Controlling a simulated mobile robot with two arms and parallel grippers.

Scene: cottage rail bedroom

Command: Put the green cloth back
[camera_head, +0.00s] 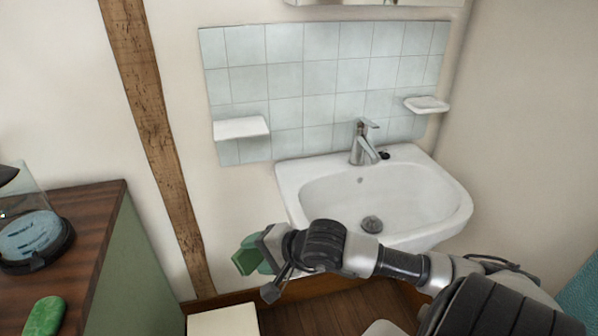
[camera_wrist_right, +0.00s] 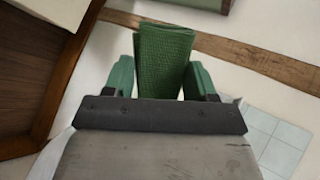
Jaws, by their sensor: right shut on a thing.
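The green cloth (camera_wrist_right: 164,52) is a folded, textured dark green piece. In the right wrist view it stands out between the two green fingers of my right gripper (camera_wrist_right: 160,75), which is shut on it. In the head view my right gripper (camera_head: 258,258) is held in front of the washbasin's left side, above the floor. There the cloth is hard to tell from the green fingers. My left gripper is not in view.
A white washbasin (camera_head: 456,205) with a tap (camera_head: 362,143) is on the wall. White shelves hang left (camera_head: 240,128) and right (camera_head: 426,104). A wooden-topped green cabinet (camera_head: 95,215) at left bears a round dark container (camera_head: 38,262) and a green object (camera_head: 44,316). A white surface (camera_head: 222,320) lies below.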

